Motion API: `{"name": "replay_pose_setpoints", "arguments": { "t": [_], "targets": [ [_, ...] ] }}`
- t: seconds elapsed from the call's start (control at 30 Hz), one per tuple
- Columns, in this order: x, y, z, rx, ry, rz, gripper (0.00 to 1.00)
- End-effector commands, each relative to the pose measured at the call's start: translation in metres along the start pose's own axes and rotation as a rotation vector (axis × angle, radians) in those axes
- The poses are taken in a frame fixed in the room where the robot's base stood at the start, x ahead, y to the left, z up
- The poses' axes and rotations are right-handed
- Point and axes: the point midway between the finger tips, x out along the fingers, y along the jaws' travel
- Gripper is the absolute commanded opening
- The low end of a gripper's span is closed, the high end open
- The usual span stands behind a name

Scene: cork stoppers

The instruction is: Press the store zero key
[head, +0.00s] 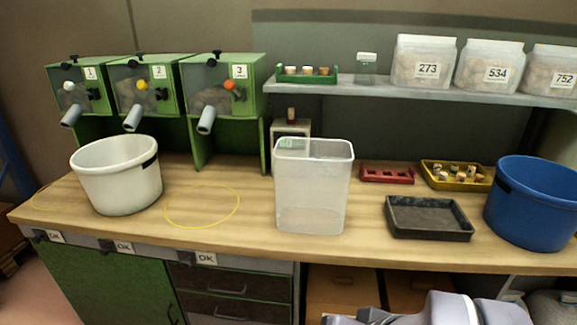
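No key marked store zero can be made out. A grey boxy device (291,128) stands at the back of the bench, with a small brown-red piece on top. Its lower part is behind the clear bin (312,200), and a pale greenish panel shows faintly through the bin's upper left. Any keys on the device are hidden or too small to tell. Three tags reading OK, one of them here (205,259), sit along the bench's front edge beside dark knobs. My gripper is not in view; only part of my pale arm shows at the bottom right.
A white tub (118,178) and yellow rings (202,206) are on the left, below three green dispensers (222,90). A black tray (428,218), red rack (387,174), yellow tray (456,176) and blue tub (535,205) are right. A shelf (375,90) overhangs the back.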

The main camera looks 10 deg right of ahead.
Motion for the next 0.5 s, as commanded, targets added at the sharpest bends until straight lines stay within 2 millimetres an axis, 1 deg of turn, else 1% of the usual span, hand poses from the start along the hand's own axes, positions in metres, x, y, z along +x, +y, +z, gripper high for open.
{"name": "replay_pose_setpoints", "arguments": {
  "t": [0.03, 0.1, 0.13, 0.5],
  "targets": [
    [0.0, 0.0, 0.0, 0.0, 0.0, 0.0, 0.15],
    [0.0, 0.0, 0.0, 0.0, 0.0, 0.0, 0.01],
    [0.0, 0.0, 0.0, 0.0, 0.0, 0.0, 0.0],
    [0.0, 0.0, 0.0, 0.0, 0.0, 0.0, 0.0]
  ]
}}
